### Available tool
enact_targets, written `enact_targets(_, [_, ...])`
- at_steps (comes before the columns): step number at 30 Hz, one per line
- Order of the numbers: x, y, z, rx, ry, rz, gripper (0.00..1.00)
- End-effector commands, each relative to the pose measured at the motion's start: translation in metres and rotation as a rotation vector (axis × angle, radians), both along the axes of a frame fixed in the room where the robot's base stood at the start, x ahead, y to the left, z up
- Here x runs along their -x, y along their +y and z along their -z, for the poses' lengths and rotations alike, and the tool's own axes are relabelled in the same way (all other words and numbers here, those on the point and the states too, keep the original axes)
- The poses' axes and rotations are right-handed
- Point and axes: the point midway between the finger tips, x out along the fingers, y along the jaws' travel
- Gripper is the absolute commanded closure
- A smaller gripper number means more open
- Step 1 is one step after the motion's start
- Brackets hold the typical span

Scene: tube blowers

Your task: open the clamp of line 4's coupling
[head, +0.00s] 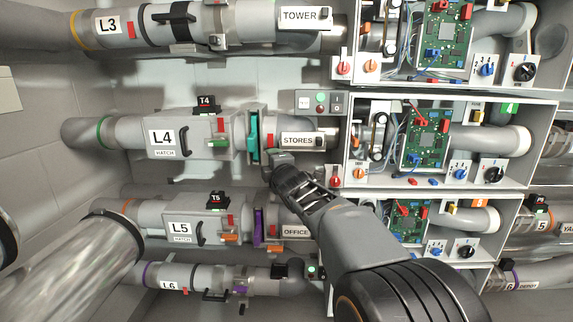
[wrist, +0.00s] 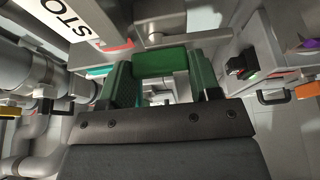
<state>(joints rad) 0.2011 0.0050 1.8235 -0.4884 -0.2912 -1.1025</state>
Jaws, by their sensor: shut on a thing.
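Line 4 (head: 187,137) is a grey pipe run with an L4 hatch box and a STORES label (head: 298,140). Its coupling (head: 254,133) is a teal band between grey flanges, right of the hatch box. My gripper (head: 274,158) is at the lower right of this coupling. In the wrist view, its fingers (wrist: 161,88) are shut on a green block (wrist: 162,64), which looks like the clamp's handle. In the head view, my gripper hides this handle. A bit of teal (wrist: 97,72) shows left of the fingers. How far the clamp is open cannot be told.
The hatch box has a red lever (head: 221,125), a green lever (head: 218,143) and a dark handle (head: 184,141). Line 5 (head: 190,222), with a purple coupling (head: 258,228), runs close below. Open electronics boxes (head: 432,140) stand to the right.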

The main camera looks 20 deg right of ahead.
Motion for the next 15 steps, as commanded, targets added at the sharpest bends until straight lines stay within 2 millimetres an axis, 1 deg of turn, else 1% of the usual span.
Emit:
enact_targets(1, [0.0001, 0.0026, 0.0029, 0.005, 0.008, -0.004, 0.85])
enact_targets(4, [-0.0002, 0.0043, 0.0033, 0.012, 0.012, -0.007, 0.85])
enact_targets(14, [-0.0001, 0.0037, 0.0041, 0.016, 0.015, -0.006, 0.85])
enact_targets(15, [-0.0001, 0.0036, 0.0041, 0.016, 0.015, -0.006, 0.41])
